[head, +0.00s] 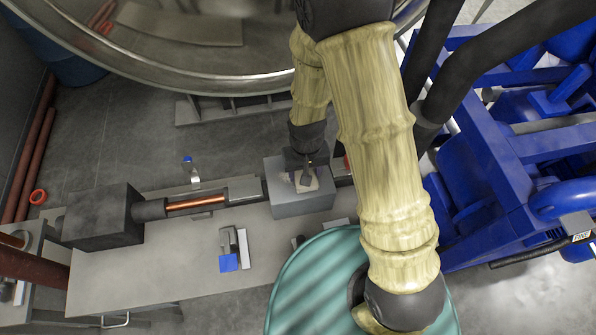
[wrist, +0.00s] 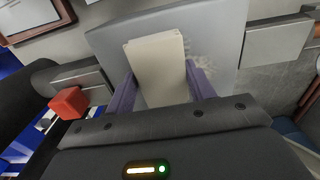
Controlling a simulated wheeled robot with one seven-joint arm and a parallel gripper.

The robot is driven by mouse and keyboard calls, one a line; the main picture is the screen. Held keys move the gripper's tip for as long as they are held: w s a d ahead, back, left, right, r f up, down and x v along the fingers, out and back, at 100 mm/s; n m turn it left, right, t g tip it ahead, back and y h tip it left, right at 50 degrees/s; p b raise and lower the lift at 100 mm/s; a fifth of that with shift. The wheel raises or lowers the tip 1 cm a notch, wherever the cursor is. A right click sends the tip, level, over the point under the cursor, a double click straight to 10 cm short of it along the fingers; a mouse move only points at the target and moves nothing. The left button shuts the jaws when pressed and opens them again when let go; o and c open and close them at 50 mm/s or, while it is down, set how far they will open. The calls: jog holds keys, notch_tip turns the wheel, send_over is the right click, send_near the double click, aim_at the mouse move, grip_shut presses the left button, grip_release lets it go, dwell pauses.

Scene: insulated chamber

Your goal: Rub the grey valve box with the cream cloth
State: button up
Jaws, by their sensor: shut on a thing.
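The grey valve box (head: 303,205) sits on the bench in line with a pipe run; its flat face also fills the upper middle of the wrist view (wrist: 224,45). The cream cloth (wrist: 158,65) is a folded block between the fingers of my gripper (wrist: 160,88). In the head view the cloth (head: 307,184) lies over the top of the box, with my gripper (head: 305,172) above it. My gripper is shut on the cloth. A pale, speckled smudge (wrist: 203,72) shows on the box face to the right of the cloth. Whether the cloth touches the face is hard to tell.
A dark box (head: 103,217) and copper pipe (head: 195,202) lie left on the grey bench (head: 150,280). A clamp with a blue end (head: 230,260) lies in front. A teal drum (head: 300,290) stands near, blue machinery (head: 510,150) right, and a red block (wrist: 68,103) beside my gripper.

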jog(key=shift+d, duration=0.35)
jog(key=shift+f, duration=0.1)
jog(key=shift+w+d, duration=0.25)
jog(key=shift+d, duration=0.65)
jog(key=shift+w+d, duration=0.2)
jog(key=shift+d, duration=0.7)
jog(key=shift+c, duration=0.2)
jog(key=shift+w+d+r, duration=0.1)
jog(key=shift+w+r, duration=0.1)
jog(key=shift+r, duration=0.1)
jog(key=shift+a+r, duration=0.1)
jog(key=shift+a, duration=0.35)
jog(key=shift+o, duration=0.2)
jog(key=shift+s+a, duration=0.2)
jog(key=shift+a, duration=0.25)
jog(key=shift+s+a+p, duration=0.15)
jog(key=shift+s+a, duration=0.05)
jog(key=shift+a, duration=0.3)
jog(key=shift+s+a+p, duration=0.15)
jog(key=shift+a, duration=0.35)
